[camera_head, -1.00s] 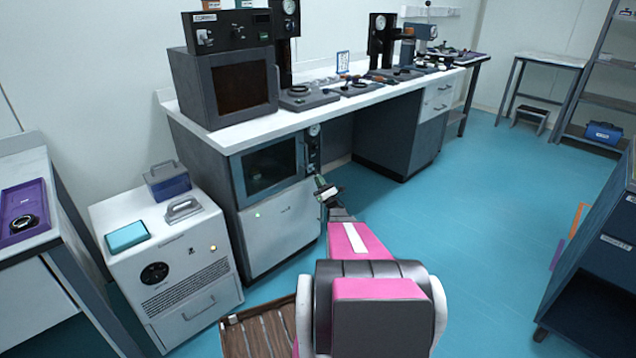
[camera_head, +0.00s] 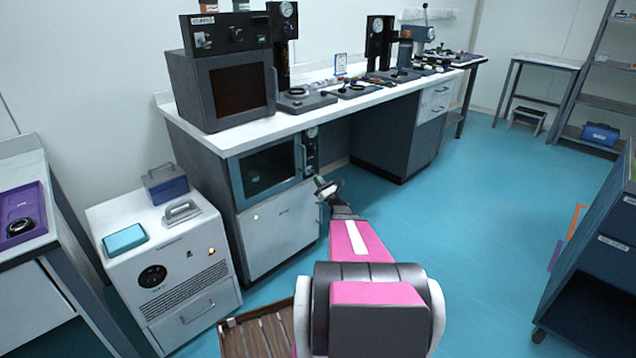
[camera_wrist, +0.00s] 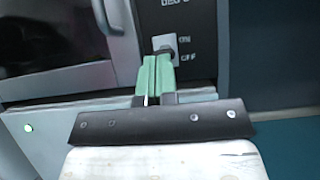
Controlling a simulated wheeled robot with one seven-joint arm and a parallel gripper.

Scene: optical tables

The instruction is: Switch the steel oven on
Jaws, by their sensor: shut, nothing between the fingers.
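The steel oven (camera_head: 268,168) is built in under the white bench, with a dark window and a narrow control strip (camera_head: 311,150) on its right side. In the wrist view its door and handle (camera_wrist: 107,14) show at the upper left. A switch (camera_wrist: 165,46) with a dark lever on a pale plate stands beside the labels ON and OFF. My gripper (camera_head: 322,186) is in front of the strip's lower part. In the wrist view its green fingertips (camera_wrist: 156,64) are shut and empty, just below the lever and partly over the plate. I cannot tell contact or the lever's position.
A dark oven (camera_head: 225,85) stands on the bench (camera_head: 330,105). A white cabinet (camera_head: 165,270) stands at the left, and a slatted wooden piece (camera_head: 258,330) lies on the floor beside my arm.

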